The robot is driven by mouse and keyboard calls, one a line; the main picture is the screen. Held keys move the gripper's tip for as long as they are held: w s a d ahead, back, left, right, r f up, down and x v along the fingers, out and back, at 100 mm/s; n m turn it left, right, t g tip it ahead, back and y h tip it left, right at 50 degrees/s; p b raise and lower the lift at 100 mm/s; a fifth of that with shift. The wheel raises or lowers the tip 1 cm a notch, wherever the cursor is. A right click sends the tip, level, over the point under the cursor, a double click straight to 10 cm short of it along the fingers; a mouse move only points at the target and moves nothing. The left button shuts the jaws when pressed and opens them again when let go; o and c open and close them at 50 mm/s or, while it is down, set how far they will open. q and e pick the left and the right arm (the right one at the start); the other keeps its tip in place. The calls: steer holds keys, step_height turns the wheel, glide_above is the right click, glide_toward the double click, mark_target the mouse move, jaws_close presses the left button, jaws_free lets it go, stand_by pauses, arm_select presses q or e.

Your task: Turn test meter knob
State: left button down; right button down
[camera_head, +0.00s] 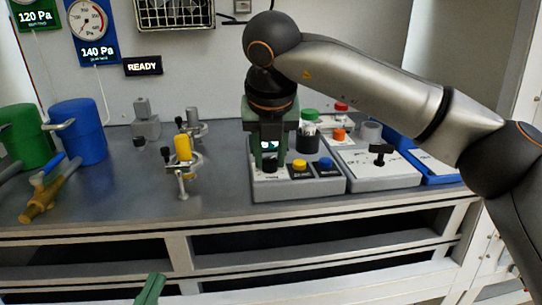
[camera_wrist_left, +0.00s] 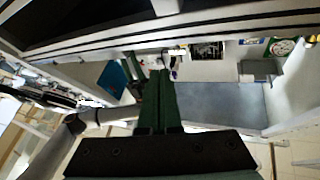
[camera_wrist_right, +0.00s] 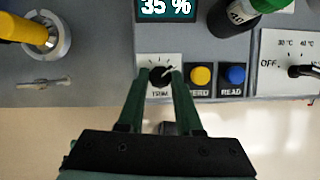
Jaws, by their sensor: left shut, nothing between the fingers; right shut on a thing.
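The grey test meter (camera_head: 300,186) stands on the bench. My right gripper (camera_head: 269,166) points down at the meter's left front. In the right wrist view its green fingers (camera_wrist_right: 160,80) are shut on the knob from both sides. The arm hides part of the meter in the head view. My left gripper (camera_head: 150,289) is shut and empty, low in front of the bench; its fingers meet in the left wrist view (camera_wrist_left: 160,76).
A yellow button (camera_head: 300,165) and a blue button (camera_head: 325,164) sit right of the knob. A green-capped bottle (camera_head: 308,131) stands behind them. A box with a black OFF-marked knob (camera_head: 380,152) is at right. A yellow-handled valve (camera_head: 183,150) stands left, with clear bench between.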

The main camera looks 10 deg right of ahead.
steer(key=m+h, duration=0.1)
steer(key=m, duration=0.2)
steer(key=shift+a, duration=0.15)
steer(key=shift+m+g+h, duration=0.3)
steer(key=shift+m, duration=0.5)
arm_select(q)
step_height(320, 180, down, 7)
steer(key=w+n+g+y+p, duration=0.1)
steer(key=n+g+y, duration=0.1)
steer(key=shift+w+a+g, duration=0.2)
steer(key=shift+a+g, duration=0.1)
arm_select(e)
steer(key=shift+w+a+m+g+h, duration=0.1)
steer(key=shift+m+g+h, duration=0.35)
steer(key=shift+m, duration=1.15)
arm_select(q)
steer(key=shift+r, duration=0.1)
arm_select(e)
steer(key=c, duration=0.6)
jaws_free()
